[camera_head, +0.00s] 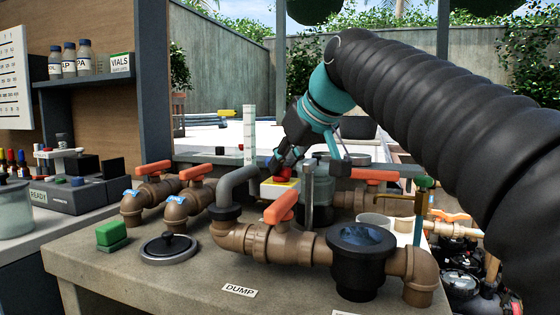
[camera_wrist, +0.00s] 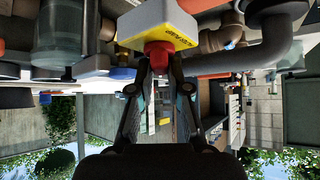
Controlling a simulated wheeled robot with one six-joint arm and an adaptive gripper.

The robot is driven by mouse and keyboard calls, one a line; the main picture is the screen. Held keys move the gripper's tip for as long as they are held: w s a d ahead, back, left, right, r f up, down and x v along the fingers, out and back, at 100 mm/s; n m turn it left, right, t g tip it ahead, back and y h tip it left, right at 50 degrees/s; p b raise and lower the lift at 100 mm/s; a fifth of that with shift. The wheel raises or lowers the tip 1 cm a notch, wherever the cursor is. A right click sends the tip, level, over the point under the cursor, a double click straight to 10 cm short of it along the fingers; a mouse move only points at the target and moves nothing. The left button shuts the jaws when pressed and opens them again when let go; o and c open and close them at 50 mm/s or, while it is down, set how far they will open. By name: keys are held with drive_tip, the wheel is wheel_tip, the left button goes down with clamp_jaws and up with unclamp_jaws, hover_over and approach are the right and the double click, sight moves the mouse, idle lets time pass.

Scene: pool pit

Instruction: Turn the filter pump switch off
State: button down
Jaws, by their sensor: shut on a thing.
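The switch is a white box with a yellow face (camera_wrist: 160,27) bearing lettering that seems to read "PUMP", partly unclear. A red knob (camera_wrist: 159,55) sticks out of it. In the head view the box (camera_head: 278,188) stands behind the brown pipes, and its red knob (camera_head: 282,175) shows on top. My gripper (camera_wrist: 160,66) has its two fingertips on either side of the red knob and is shut on it. In the head view my gripper (camera_head: 288,162) reaches down to the knob from the upper right. The exact angle of the knob is hard to tell.
Brown pipes with orange valve handles (camera_head: 281,207) crowd the front. A grey bent pipe (camera_head: 234,186) stands left of the switch, a grey-green canister (camera_head: 320,187) right. A black strainer pot (camera_head: 361,258), black lid (camera_head: 168,247) and green block (camera_head: 111,234) are on the bench.

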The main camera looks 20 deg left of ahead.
drive_tip(key=n+g, duration=0.1)
drive_tip(key=n+y, duration=0.1)
drive_tip(key=n+g, duration=0.1)
drive_tip(key=shift+w+d+f+n+g+y, duration=0.15)
drive_tip(key=shift+w+f+n+g+y, duration=0.1)
drive_tip(key=shift+f+n+g+y, duration=0.05)
drive_tip(key=shift+w+n+g+y, duration=0.1)
drive_tip(key=shift+n+g+y, duration=0.2)
drive_tip(key=shift+n+g, duration=1.25)
drive_tip(key=shift+n, duration=0.35)
drive_tip(key=shift+f, duration=0.1)
drive_tip(key=c, duration=1.1)
unclamp_jaws()
drive_tip(key=shift+r, duration=0.2)
